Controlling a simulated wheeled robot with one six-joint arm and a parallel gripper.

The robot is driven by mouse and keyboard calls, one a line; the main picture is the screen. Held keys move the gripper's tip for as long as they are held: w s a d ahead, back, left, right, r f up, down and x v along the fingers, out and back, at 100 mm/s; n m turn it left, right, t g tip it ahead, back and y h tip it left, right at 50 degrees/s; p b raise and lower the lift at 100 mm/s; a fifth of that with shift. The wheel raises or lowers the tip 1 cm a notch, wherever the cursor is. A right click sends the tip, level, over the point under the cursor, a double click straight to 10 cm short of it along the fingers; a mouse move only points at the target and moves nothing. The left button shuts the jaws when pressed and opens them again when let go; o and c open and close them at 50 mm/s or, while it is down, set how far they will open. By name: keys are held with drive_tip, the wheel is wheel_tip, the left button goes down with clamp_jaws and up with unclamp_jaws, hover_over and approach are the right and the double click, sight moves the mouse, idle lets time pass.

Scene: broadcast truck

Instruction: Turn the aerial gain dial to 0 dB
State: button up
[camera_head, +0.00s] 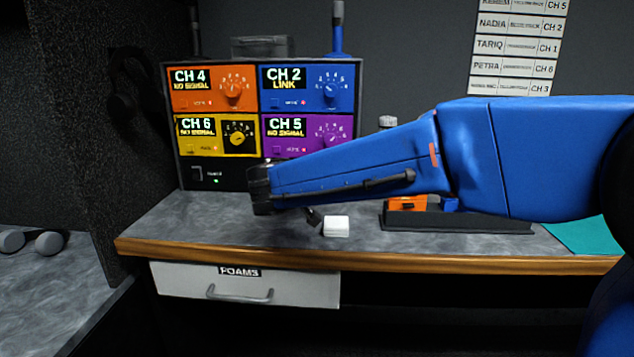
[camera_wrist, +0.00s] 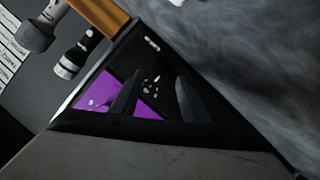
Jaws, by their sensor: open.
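A black receiver rack (camera_head: 358,110) stands at the back of the desk, with four coloured channel panels. Each panel has a dial. I cannot read any label saying aerial gain. In the wrist view, small white marks (camera_wrist: 152,83) sit on the rack's black strip beside the purple panel (camera_wrist: 90,98); they may be a dial's scale, but are too small to read. My gripper (camera_wrist: 158,78) is open, its two dark fingers on either side of these marks. Contact cannot be told. In the head view my arm hides the rack's lower right, and the fingertips cannot be made out.
A white block (camera_head: 336,226) lies on the desk (camera_head: 180,218) below my arm. A black tray (camera_head: 470,230) with an orange item (camera_head: 408,203) is to the right. A drawer (camera_head: 300,285) marked FOAMS is under the desk's wooden edge. The desk's left front is clear.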

drive_tip(key=shift+x, duration=1.15)
clamp_jaws()
drive_tip(key=c, duration=1.1)
unclamp_jaws()
drive_tip(key=shift+o, duration=0.2)
drive_tip(key=shift+a+f+n+t+h, duration=0.1)
drive_tip(key=shift+n+t+h, duration=0.15)
drive_tip(key=shift+n+h, duration=0.6)
drive_tip(key=shift+a+f+n+t+h, duration=0.1)
drive_tip(key=shift+n+t+h, duration=0.2)
drive_tip(key=shift+n, duration=0.95)
drive_tip(key=o, duration=1.1)
drive_tip(key=shift+c, duration=0.2)
